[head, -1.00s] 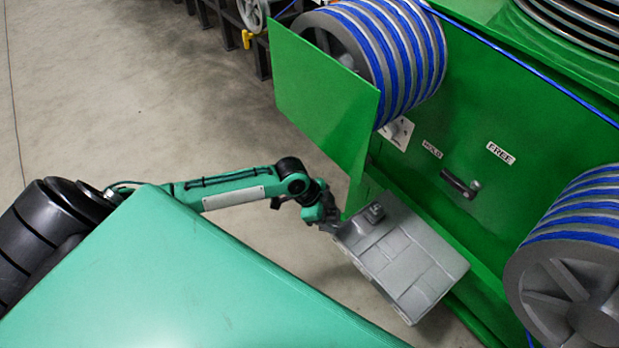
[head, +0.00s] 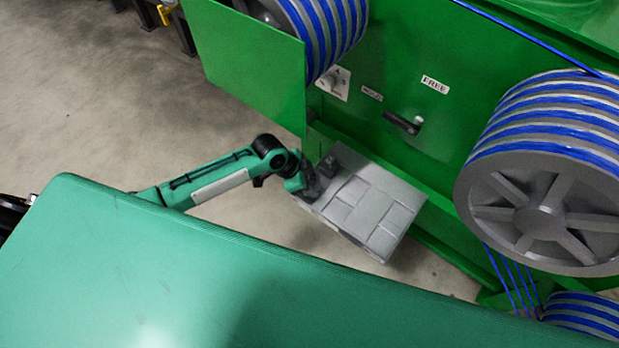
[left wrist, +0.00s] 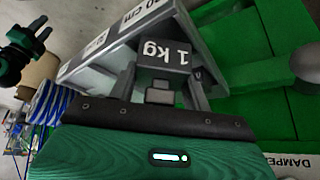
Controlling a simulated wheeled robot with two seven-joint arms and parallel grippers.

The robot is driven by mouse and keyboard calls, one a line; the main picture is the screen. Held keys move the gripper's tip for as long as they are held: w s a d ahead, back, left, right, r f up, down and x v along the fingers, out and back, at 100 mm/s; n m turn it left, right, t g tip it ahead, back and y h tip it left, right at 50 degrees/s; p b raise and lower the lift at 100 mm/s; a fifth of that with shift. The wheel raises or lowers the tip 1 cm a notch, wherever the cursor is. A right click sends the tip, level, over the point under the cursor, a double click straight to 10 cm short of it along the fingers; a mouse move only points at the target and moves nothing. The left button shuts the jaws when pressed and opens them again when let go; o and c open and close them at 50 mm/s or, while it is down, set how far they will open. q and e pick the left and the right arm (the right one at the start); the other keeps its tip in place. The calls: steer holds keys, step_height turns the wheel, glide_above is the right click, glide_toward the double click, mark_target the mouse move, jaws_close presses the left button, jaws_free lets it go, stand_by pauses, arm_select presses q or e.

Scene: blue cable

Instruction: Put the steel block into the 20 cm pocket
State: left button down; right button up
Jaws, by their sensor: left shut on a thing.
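The steel block (left wrist: 165,58), a grey block marked 1 kg, is in front of my left gripper (left wrist: 160,95) in the left wrist view. In the head view my left gripper (head: 312,184) is at the upper left side of the grey pocketed tray (head: 370,215); the dark block (head: 327,166) is at that edge. I cannot tell whether it touches the tray. A 20 cm label (left wrist: 150,12) shows on the tray just behind the block. A dark green gripper, likely my right (left wrist: 38,32), shows at upper left.
A green machine wall (head: 430,90) with a black lever (head: 403,123) stands behind the tray. A green panel (head: 245,70) hangs at its left. Blue cable winds on a large grey wheel (head: 545,205) at right. Floor is clear at left.

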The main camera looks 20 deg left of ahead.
arm_select(q)
steer(key=shift+r, duration=0.1)
steer(key=shift+f, duration=0.25)
steer(key=c, duration=0.9)
jaws_free()
steer(key=shift+f, duration=0.1)
steer(key=shift+o, duration=1.3)
arm_select(e)
steer(key=shift+s+r, duration=0.15)
steer(key=shift+s, duration=0.1)
arm_select(q)
steer(key=shift+r, duration=0.25)
steer(key=v, duration=1.2)
steer(key=shift+p, duration=0.3)
arm_select(e)
steer(key=shift+s+d+f, duration=0.1)
steer(key=shift+s+f, duration=0.15)
steer(key=shift+f, duration=0.2)
steer(key=shift+s+d+f, duration=0.1)
steer(key=shift+s+f, duration=0.1)
steer(key=shift+f, duration=0.25)
steer(key=shift+s, duration=0.2)
